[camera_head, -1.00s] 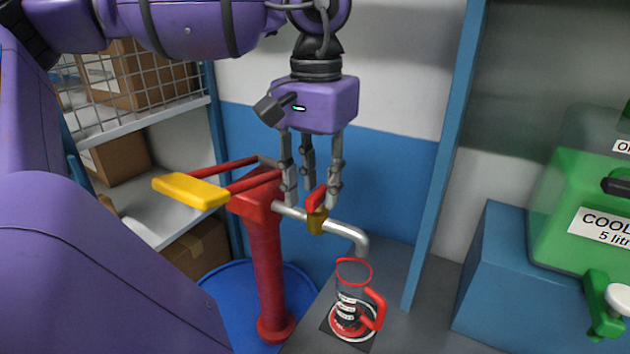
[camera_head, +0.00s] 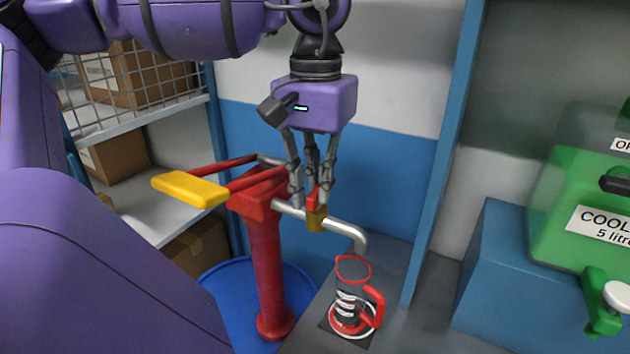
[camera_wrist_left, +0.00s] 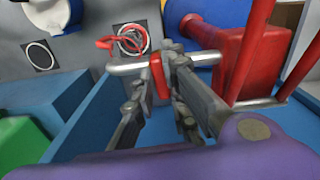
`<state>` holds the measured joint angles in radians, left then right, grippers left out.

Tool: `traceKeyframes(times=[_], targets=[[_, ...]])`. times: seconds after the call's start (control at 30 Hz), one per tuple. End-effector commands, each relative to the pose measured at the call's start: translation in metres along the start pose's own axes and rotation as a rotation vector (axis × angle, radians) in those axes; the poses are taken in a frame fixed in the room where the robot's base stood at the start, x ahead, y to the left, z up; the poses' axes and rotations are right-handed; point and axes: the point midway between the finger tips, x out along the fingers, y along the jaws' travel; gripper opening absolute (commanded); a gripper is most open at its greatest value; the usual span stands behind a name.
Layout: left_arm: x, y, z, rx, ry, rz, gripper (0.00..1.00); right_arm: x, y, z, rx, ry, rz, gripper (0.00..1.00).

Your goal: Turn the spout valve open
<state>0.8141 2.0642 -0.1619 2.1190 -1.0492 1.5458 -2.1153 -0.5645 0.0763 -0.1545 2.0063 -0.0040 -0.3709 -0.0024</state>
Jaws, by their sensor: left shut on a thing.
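The spout valve has a red handle (camera_head: 313,198) on a brass body (camera_head: 317,219), set in the grey spout pipe (camera_head: 342,234) of a red hand pump (camera_head: 268,262). My left gripper (camera_head: 312,200) points down from above, its fingers closed in around the red handle. In the left wrist view the handle (camera_wrist_left: 159,76) lies between the fingers (camera_wrist_left: 158,110), against the finger on the right. It stands up from the pipe, roughly across it. A clear jug (camera_head: 353,295) with red rim and handle stands below the spout mouth. My right gripper is not in view.
A yellow pump grip (camera_head: 190,189) on red bars sticks out left of the valve. A blue post (camera_head: 440,170) rises to the right. A green cooler (camera_head: 580,195) sits on a blue block (camera_head: 505,280). Shelves with boxes (camera_head: 118,155) stand at left.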

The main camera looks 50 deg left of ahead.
Motion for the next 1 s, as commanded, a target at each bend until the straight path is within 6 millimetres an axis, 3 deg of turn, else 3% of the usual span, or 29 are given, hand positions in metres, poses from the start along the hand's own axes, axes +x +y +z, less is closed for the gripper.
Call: traceKeyframes(times=[0.37, 1.0], targets=[[-0.0006, 0.0014, -0.0003, -0.303, 0.000, 0.001, 0.00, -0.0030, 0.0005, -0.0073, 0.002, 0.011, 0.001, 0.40], [0.0006, 0.0029, -0.0021, -0.913, 0.000, -0.001, 0.00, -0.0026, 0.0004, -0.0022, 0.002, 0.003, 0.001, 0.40]])
